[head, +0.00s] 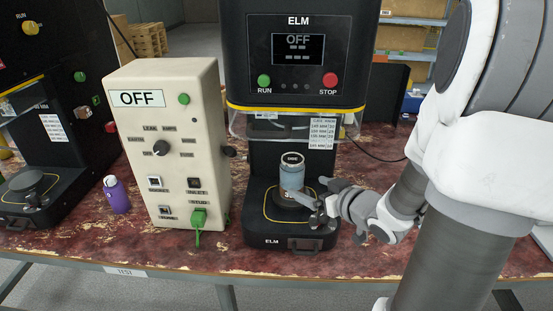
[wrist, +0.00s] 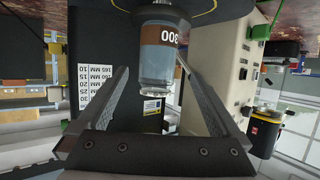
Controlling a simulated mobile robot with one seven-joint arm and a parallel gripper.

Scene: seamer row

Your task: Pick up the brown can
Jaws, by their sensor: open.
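A can (head: 291,174) stands upright on the round plate of the middle ELM machine. In the wrist view the can (wrist: 158,58) appears upside down and shows a brown band marked "300" and a blue-grey band. My gripper (head: 312,196) reaches in from the right at the can's lower part. Its fingers are spread, one towards each side of the can, with gaps showing in the wrist view. My gripper (wrist: 152,80) is open and holds nothing.
The ELM machine (head: 297,65) has its head above the can and a front tray handle below. A beige control box (head: 165,135) reading OFF stands to the left. A purple bottle (head: 117,195) and another black machine (head: 50,110) are further left. The worn red table (head: 130,248) has free room in front.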

